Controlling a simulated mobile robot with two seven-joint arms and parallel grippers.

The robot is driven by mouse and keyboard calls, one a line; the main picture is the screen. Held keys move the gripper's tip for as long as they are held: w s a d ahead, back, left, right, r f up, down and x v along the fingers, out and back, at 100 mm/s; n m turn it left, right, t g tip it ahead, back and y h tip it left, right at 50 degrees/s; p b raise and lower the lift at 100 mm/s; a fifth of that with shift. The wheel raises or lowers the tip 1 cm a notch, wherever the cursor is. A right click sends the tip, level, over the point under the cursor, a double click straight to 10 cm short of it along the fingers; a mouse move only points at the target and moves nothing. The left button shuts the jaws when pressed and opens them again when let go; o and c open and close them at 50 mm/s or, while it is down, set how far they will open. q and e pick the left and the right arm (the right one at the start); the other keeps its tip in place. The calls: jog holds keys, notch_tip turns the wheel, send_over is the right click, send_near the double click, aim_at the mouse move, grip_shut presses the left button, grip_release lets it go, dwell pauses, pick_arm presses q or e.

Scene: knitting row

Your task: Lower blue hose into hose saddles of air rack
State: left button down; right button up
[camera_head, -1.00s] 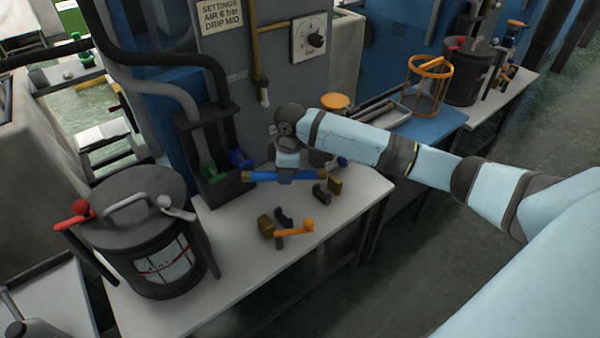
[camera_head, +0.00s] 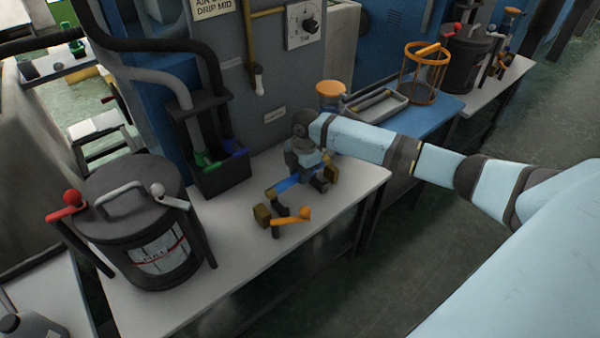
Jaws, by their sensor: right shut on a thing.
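The blue hose (camera_head: 286,184) is a short straight piece with a brownish near end. It runs slanted across the white bench, from lower left to upper right. My right gripper (camera_head: 303,174) is shut around it from above and hides its middle and part of its far end. The air rack shows two dark saddles, a near one (camera_head: 279,208) and a far one (camera_head: 319,184), beside brass blocks (camera_head: 262,215). The hose lies close to the saddles; I cannot tell whether it touches them. An orange lever (camera_head: 290,217) is in front. My left gripper is out of view.
A dark lidded drum (camera_head: 140,215) with red and grey levers stands on the left of the bench (camera_head: 240,255). A black holder (camera_head: 222,180) with green and blue hose ends stands behind. An orange-topped cylinder (camera_head: 331,92) and a tray (camera_head: 375,104) are beyond. The bench front is clear.

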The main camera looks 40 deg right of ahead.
notch_tip(320, 180, down, 2)
jog(key=shift+f+b, duration=0.2)
jog(key=shift+b, duration=0.7)
jog(key=shift+f, duration=0.2)
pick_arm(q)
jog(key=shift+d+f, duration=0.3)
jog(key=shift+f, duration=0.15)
pick_arm(e)
jog(key=shift+f, duration=1.8)
jog(key=o, duration=1.6)
jog(key=shift+o, duration=0.2)
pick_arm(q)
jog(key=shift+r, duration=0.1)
pick_arm(e)
jog(key=shift+r, duration=0.1)
